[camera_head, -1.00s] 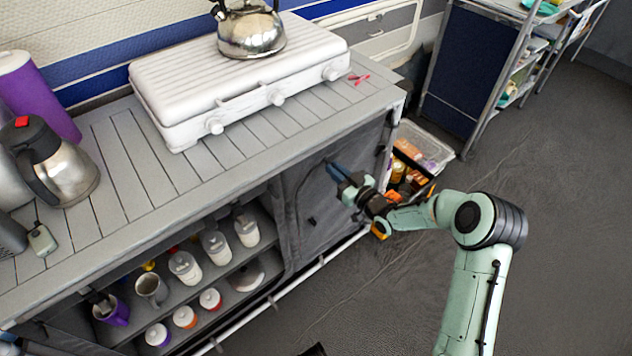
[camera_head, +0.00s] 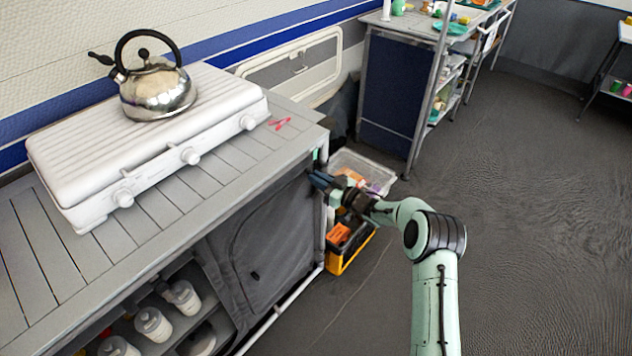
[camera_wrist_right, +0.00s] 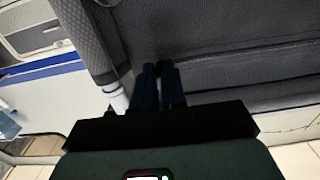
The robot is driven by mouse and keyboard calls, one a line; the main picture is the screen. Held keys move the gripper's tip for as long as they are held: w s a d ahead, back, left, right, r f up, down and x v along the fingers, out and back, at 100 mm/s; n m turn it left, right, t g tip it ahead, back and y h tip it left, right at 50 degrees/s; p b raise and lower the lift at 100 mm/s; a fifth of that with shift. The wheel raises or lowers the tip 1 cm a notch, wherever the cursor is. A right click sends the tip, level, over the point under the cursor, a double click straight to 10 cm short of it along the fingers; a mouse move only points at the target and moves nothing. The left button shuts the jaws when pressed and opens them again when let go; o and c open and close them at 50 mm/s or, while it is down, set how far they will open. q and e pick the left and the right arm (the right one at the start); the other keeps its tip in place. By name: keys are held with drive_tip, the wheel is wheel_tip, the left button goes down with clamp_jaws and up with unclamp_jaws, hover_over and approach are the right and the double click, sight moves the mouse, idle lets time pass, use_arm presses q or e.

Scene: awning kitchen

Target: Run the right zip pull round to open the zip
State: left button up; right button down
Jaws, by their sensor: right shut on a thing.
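The grey fabric door panel (camera_head: 262,235) closes the right compartment of the cabinet, and a curved seam runs along its left side. My right gripper (camera_head: 316,179) is at the panel's upper right corner, beside the cabinet's corner post. In the right wrist view its two dark fingers (camera_wrist_right: 159,70) are close together against the grey fabric (camera_wrist_right: 230,40), next to a white post (camera_wrist_right: 117,98). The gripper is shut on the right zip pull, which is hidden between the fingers. My left gripper is not in view.
A clear bin (camera_head: 385,172) and a yellow-and-black crate (camera_head: 350,252) stand on the floor close to my right gripper. A white stove (camera_head: 150,145) with a kettle (camera_head: 157,88) is on the cabinet top. The floor at the right (camera_head: 520,220) is clear.

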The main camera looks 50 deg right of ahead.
drive_tip(key=shift+d+r, duration=0.1)
drive_tip(key=shift+d, duration=0.2)
drive_tip(key=c, duration=1.2)
unclamp_jaws()
